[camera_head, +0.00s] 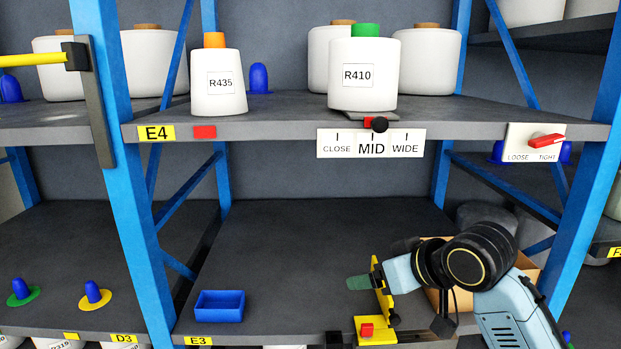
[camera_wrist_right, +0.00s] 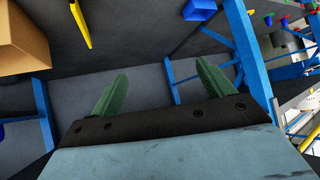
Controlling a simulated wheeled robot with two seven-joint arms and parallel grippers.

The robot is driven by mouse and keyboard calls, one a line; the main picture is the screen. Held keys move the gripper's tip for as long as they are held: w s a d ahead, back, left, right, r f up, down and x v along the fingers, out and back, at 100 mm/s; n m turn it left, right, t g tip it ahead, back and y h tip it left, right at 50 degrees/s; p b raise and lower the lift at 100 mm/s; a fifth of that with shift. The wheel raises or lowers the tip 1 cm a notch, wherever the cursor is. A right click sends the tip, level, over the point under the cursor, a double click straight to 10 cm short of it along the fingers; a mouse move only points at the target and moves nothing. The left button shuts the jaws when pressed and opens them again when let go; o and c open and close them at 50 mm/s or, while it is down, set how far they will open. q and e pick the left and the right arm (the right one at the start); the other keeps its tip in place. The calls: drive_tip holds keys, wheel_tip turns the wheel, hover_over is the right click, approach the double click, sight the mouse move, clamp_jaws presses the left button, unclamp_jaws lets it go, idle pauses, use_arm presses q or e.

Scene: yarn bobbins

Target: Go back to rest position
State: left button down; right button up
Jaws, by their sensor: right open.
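My right gripper (camera_head: 360,283) shows in the head view at the lower shelf, with my right arm coming in from the lower right. Its green fingers point left, beside a yellow bracket (camera_head: 382,288). In the right wrist view the gripper (camera_wrist_right: 160,88) has its two green fingers spread wide apart with nothing between them. My left gripper is not in view.
Bobbins R435 (camera_head: 216,95) and R410 (camera_head: 362,82) stand on the upper shelf (camera_head: 290,112). A blue tray (camera_head: 220,306) sits on the lower shelf (camera_head: 290,235). A cardboard box (camera_head: 435,298) is partly behind my right arm. Blue posts (camera_head: 120,150) frame the bay. The lower shelf's middle is clear.

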drive_tip(key=s+d+f+m+g+h, duration=0.1)
drive_tip(key=s+d+f, duration=0.1)
drive_tip(key=s+f, duration=0.8)
drive_tip(key=s+d+f+m+g+h, duration=0.15)
drive_tip(key=s+d+f, duration=0.25)
drive_tip(key=s+f, duration=0.5)
drive_tip(key=s+d+f+m+g+h, duration=0.15)
drive_tip(key=s+d+f+h, duration=0.35)
drive_tip(key=s, duration=0.7)
wheel_tip(320, 180, down, 35)
drive_tip(key=s+a+g+y+b, duration=0.1)
drive_tip(key=s+g+y+b, duration=0.1)
drive_tip(key=b, duration=0.7)
drive_tip(key=s+d+f+b, duration=0.1)
drive_tip(key=s+f+b, duration=0.3)
drive_tip(key=s+f, duration=0.4)
drive_tip(key=s+d+f+g+b, duration=0.1)
drive_tip(key=s+f+b, duration=0.3)
drive_tip(key=s+f, duration=0.4)
wheel_tip(320, 180, down, 6)
drive_tip(key=shift+d+f+n, duration=0.1)
drive_tip(key=shift+d+n, duration=0.25)
drive_tip(key=shift+n, duration=0.05)
